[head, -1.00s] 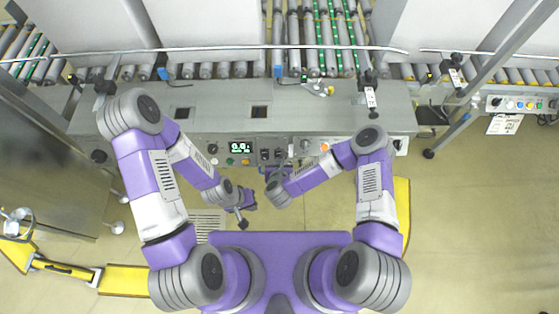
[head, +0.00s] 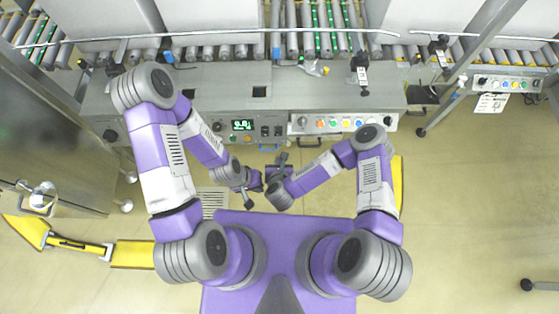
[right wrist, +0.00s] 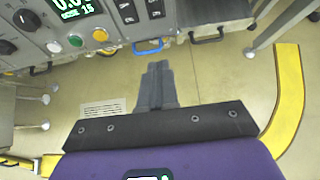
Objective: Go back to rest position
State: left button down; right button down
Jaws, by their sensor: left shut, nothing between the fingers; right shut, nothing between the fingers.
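My left gripper (head: 257,184) is in the middle of the head view, at the end of the arm from the left. It is shut and empty. My right gripper (head: 272,173) is just above and to the right of it, very close in the picture; whether they touch cannot be told. In the right wrist view my right gripper's dark fingers (right wrist: 157,68) are together with nothing between them, over the floor. Both arms are bent inward in front of my body. The left fingertips are small and partly hidden in the head view.
A grey workbench (head: 320,90) with a control panel (head: 345,123) spans the space ahead, with roller conveyors (head: 300,35) behind it. A metal cabinet (head: 50,140) stands at left. Yellow floor guards (head: 130,254) lie at left and right (head: 398,185). Open floor (head: 470,210) is at right.

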dwell(0.4)
jog(key=s+d+r+n+g+y, duration=0.1)
jog(key=s+d+n+g, duration=0.3)
jog(key=n, duration=1.2)
jog(key=s+d+r+n+g+y, duration=0.2)
jog(key=s+d+n+g, duration=0.3)
jog(key=n, duration=1.1)
jog(key=s+d, duration=0.1)
jog(key=d, duration=0.2)
jog(key=shift+s+d, duration=0.35)
jog(key=shift+d, duration=0.05)
